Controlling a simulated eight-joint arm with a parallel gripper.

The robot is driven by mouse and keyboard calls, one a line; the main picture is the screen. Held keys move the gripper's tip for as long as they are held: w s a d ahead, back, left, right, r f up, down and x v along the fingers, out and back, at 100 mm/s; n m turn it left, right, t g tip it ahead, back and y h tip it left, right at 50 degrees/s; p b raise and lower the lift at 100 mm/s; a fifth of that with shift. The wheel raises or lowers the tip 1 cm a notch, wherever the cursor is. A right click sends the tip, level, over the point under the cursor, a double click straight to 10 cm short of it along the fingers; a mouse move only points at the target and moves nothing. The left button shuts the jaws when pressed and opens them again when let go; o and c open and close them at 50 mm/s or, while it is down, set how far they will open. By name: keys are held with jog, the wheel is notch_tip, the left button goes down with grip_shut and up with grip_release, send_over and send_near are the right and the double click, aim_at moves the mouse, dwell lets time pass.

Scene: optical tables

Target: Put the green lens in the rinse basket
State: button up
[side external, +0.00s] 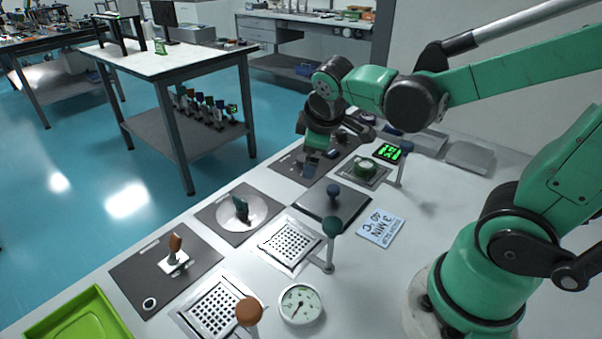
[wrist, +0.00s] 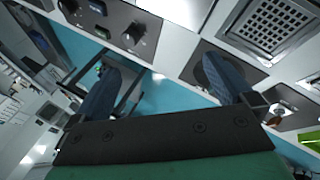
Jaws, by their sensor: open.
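In the side view, a dark green upright piece (side external: 241,209) stands on a round white dish on a grey mat; it looks like the green lens, though its lens part is too small to make out. A perforated metal basket (side external: 289,244) lies to its right, beside a post with a dark green knob (side external: 332,227). A second perforated basket (side external: 218,306) is nearer the camera; I cannot tell which is the rinse basket. My gripper (side external: 311,166) is open and empty, above the far mat, well apart from the green piece. In the wrist view, both fingers of my gripper (wrist: 165,88) are spread.
A brown-handled piece (side external: 175,243) stands on the near mat. A lidded dark plate (side external: 333,204), a dial gauge (side external: 300,304), a time card (side external: 381,228) and a green display (side external: 392,151) occupy the table. A green tray (side external: 77,320) sits at the near left edge.

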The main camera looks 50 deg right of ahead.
jog(key=s+a+r+m+t+y, duration=0.1)
jog(key=s+a+m+t+y, duration=0.1)
jog(key=a+m, duration=0.3)
jog(key=shift+s+a+r+t+y, duration=0.3)
jog(key=shift+s+a+y, duration=0.2)
jog(key=shift+s+y, duration=0.35)
jog(key=shift+w, duration=0.1)
